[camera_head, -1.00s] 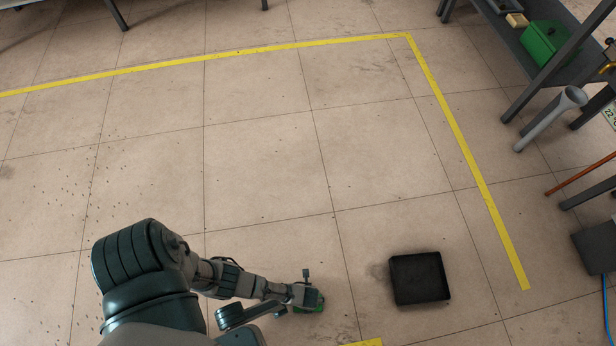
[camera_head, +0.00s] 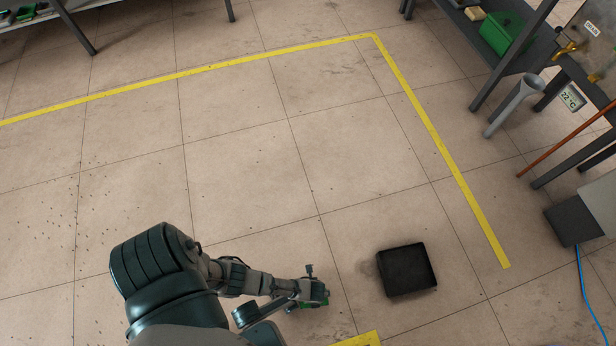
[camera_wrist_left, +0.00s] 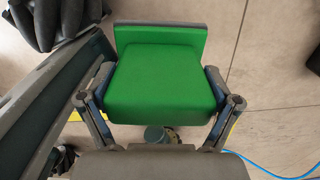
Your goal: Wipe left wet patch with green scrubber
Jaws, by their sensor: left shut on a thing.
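The green scrubber (camera_wrist_left: 160,82) fills the middle of the left wrist view, a green block with a darker grey-green strip along its far edge. My left gripper (camera_wrist_left: 160,98) is shut on it, with one finger on each side. In the head view, the left gripper (camera_head: 311,293) is low in the centre, and a bit of the scrubber (camera_head: 318,302) shows green beside it. The scrubber is held over the floor; I cannot tell its height. I cannot make out a wet patch in either view.
A black square tray (camera_head: 432,266) lies on the tiled floor right of the gripper. Yellow tape (camera_head: 440,148) marks the floor. A workbench with a green bin (camera_head: 506,37), a grey tube (camera_head: 513,105) and an orange pole (camera_head: 568,138) stands at right. The central floor is clear.

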